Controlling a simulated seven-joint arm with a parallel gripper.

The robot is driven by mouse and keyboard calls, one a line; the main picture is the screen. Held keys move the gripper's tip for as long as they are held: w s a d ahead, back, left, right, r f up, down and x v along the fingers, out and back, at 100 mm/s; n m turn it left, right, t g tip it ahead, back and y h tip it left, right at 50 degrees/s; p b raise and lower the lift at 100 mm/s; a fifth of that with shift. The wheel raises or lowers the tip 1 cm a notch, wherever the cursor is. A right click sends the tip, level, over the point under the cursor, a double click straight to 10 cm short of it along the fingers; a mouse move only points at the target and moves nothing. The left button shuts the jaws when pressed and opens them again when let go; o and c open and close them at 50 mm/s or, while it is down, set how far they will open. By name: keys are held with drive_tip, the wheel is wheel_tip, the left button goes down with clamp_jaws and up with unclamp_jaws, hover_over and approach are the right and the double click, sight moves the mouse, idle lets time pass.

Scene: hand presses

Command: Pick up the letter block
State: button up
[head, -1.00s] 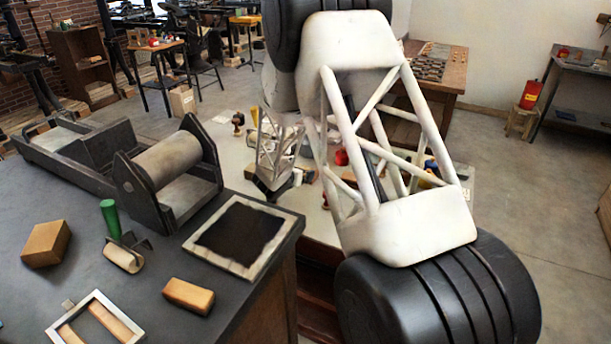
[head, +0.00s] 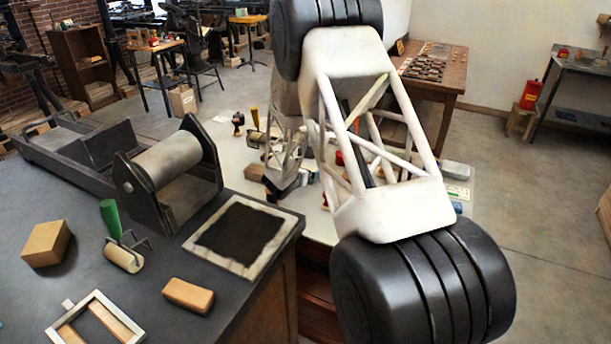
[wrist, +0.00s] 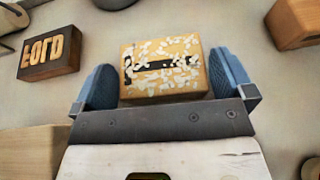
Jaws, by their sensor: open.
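A yellow-tan wooden block (wrist: 163,68) with white flecks and a dark bar-shaped mark on top lies on the pale table in the wrist view. My gripper (wrist: 162,85) is open, with one blue finger on the left of this block and one on the right. A gap shows at the left finger; at the right finger I cannot tell whether they touch. A dark block (wrist: 48,55) with raised tan letters lies further left. In the head view my arm largely hides the gripper area.
A brown wooden block (wrist: 293,22) lies at the upper right in the wrist view, and a pale wooden piece (wrist: 33,150) at lower left. In the head view, the grey press bench (head: 60,190) with a roller press stands to the left of my arm.

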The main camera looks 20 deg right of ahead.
idle(0.5)
drive_tip(key=c, duration=0.7)
drive_tip(key=shift+r, duration=0.1)
drive_tip(key=shift+r, duration=4.95)
